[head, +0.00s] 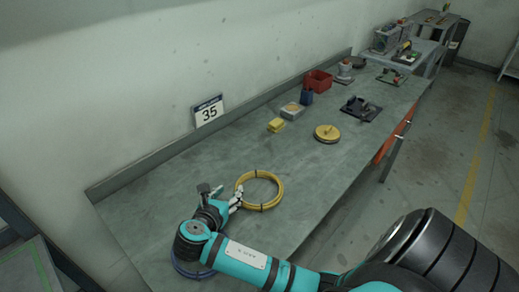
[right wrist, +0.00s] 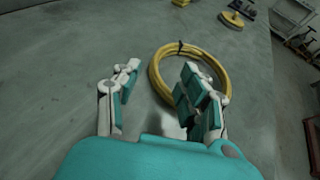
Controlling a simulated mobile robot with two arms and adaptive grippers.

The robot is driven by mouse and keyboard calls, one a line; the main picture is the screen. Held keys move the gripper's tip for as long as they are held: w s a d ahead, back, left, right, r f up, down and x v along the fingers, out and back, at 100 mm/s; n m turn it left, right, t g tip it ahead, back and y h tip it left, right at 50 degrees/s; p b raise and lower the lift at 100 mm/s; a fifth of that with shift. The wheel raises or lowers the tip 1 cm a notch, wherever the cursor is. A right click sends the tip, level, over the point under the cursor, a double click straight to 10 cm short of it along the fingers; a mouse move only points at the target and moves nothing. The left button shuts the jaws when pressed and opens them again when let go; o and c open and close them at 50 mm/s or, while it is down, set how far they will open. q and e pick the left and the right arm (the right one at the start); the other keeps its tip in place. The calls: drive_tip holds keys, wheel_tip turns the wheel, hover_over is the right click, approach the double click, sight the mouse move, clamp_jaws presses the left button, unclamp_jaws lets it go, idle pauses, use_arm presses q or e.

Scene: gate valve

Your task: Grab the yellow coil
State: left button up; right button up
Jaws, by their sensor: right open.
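The yellow coil (head: 279,190) lies flat on the grey bench, with dark ties around it. It also shows in the right wrist view (right wrist: 158,72). My right gripper (head: 236,196) is at the coil's left side in the head view. In the right wrist view its two fingers (right wrist: 160,84) are spread apart. The right-hand finger overlaps the coil's near edge in that picture, and the left-hand finger is left of the coil over bare bench. I cannot tell whether the finger touches the coil. My left gripper is not in view.
A blue coil (head: 183,271) lies partly hidden under my right arm. Farther along the bench (head: 215,160) are a yellow disc (head: 327,133), yellow block (head: 276,125), red bin (head: 318,81) and black fixture (head: 361,108). A "35" sign (head: 208,111) stands by the wall.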

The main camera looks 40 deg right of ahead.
sight(240, 179)
drive_tip(key=x, duration=0.9)
drive_tip(key=shift+w+d, duration=0.1)
drive_tip(key=shift+d, duration=0.25)
clamp_jaws()
